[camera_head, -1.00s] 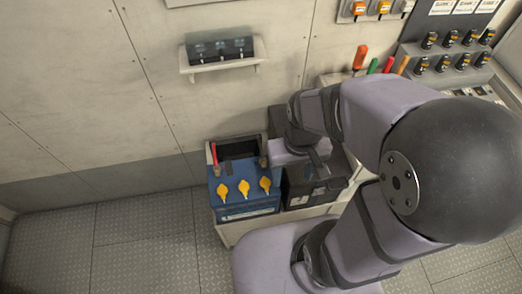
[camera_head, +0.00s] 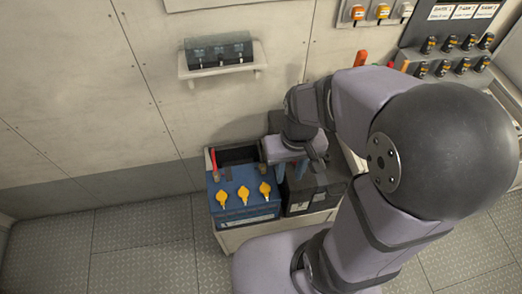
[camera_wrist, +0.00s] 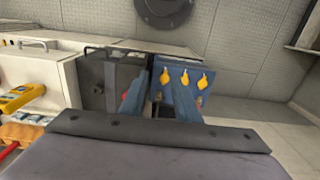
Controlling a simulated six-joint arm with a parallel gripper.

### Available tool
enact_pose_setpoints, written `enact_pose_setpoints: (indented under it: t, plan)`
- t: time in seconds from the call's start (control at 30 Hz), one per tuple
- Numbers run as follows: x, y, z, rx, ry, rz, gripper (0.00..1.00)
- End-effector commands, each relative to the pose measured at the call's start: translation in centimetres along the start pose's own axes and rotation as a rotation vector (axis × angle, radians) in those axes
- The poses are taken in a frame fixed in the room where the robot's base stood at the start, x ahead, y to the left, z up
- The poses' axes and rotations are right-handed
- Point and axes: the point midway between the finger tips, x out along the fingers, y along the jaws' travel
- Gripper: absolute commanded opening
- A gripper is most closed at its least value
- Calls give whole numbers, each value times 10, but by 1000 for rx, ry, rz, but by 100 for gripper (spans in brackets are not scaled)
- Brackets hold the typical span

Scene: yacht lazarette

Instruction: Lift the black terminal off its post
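The blue battery (camera_head: 247,211) with yellow caps stands in a tray below the wall; it also shows in the wrist view (camera_wrist: 190,68). A red terminal lead (camera_head: 213,160) rises at its back left. A dark upright piece (camera_head: 263,150), seemingly the black terminal, rises at its back right, close beside my gripper (camera_head: 290,175). In the wrist view my gripper (camera_wrist: 160,88) has its two blue fingers apart, with the battery's edge behind the gap. A small brownish piece (camera_wrist: 165,97) shows between the fingers. I cannot tell whether either finger touches it.
A black box (camera_head: 312,195) stands right of the blue battery, under my gripper. A wall shelf (camera_head: 218,70) holding a dark clear-covered block is above. Coloured handles and a switch panel (camera_head: 450,50) are at the upper right. The floor at left is open.

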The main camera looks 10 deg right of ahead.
Motion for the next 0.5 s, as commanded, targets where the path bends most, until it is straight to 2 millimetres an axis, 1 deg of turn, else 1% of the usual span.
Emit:
enact_pose_setpoints:
  t: [0.03,0.07,0.17,0.2,0.27,0.3,0.37,0.4,0.5]
  plan:
    - [12,0,-14,3,-2,-6,29]
    - [16,0,-22,4,-3,-10,29]
    - [32,-2,-58,9,-5,-29,29]
    - [40,-2,-73,11,-6,-37,29]
    - [54,-3,-97,13,-9,-53,29]
    - [63,-3,-113,14,-8,-62,29]
    - [78,-4,-137,15,-9,-79,29]
    - [88,-4,-152,15,-9,-89,29]
    - [115,-4,-186,14,-9,-116,29]
